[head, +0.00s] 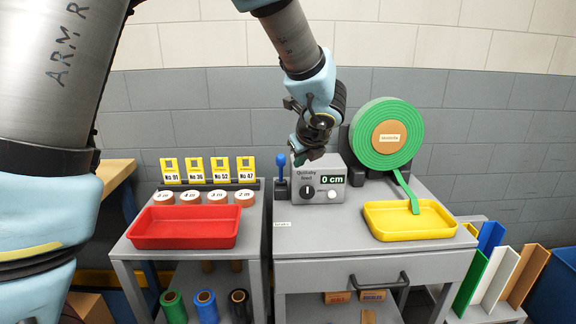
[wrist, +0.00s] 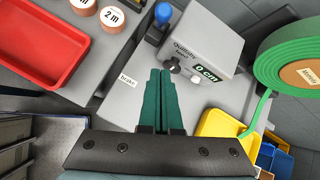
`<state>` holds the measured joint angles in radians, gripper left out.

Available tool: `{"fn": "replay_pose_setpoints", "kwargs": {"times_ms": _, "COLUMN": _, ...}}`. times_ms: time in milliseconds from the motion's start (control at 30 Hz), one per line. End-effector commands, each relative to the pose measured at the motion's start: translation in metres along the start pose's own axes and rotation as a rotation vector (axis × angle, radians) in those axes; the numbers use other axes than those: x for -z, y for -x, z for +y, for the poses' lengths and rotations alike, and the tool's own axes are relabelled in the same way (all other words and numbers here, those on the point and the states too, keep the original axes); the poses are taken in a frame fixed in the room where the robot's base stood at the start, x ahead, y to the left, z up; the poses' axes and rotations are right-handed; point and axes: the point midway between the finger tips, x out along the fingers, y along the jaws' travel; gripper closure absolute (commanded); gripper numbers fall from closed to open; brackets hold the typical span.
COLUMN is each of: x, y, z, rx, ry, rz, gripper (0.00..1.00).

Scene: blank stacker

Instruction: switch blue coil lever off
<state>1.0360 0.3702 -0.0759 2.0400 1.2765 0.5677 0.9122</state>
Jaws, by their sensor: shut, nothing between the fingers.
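A lever with a blue knob (head: 281,160) stands upright on a dark base at the left of the grey "Quillsby feed" box (head: 325,178). In the wrist view the blue knob (wrist: 162,13) is at the top, just beyond the fingertips. The box's display reads 0 cm. The coil (head: 408,116) on the stand is green. My gripper (head: 309,153) hangs in front of the box's upper part, right of the knob and apart from it. In the wrist view its green fingers (wrist: 161,73) are together and empty. I cannot tell which lever position is off.
A "brake" label (wrist: 127,80) is on the tabletop. A red tray (head: 140,228) is on the left table, with number cards and labelled rolls behind. A yellow tray (head: 458,222) sits below the green strip. The grey tabletop in front of the box is clear.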

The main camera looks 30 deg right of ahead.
Motion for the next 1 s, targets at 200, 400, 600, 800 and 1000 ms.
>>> {"fn": "replay_pose_setpoints", "kwargs": {"times_ms": 200, "x": 0.000, "y": -0.022, "z": 0.002, "rx": -0.005, "ry": 0.001, "rz": 0.001, "gripper": 1.00}}
{"fn": "replay_pose_setpoints", "kwargs": {"times_ms": 400, "x": 0.000, "y": -0.062, "z": 0.001, "rx": -0.005, "ry": 0.002, "rz": 0.002, "gripper": 1.00}}
{"fn": "replay_pose_setpoints", "kwargs": {"times_ms": 600, "x": 0.000, "y": -0.102, "z": 0.002, "rx": -0.005, "ry": 0.002, "rz": 0.002, "gripper": 1.00}}
{"fn": "replay_pose_setpoints", "kwargs": {"times_ms": 800, "x": -0.031, "y": -0.104, "z": 0.000, "rx": -0.002, "ry": 0.004, "rz": 0.000, "gripper": 1.00}}
{"fn": "replay_pose_setpoints", "kwargs": {"times_ms": 1000, "x": -0.039, "y": -0.109, "z": 0.001, "rx": -0.001, "ry": 0.004, "rz": 0.001, "gripper": 1.00}}
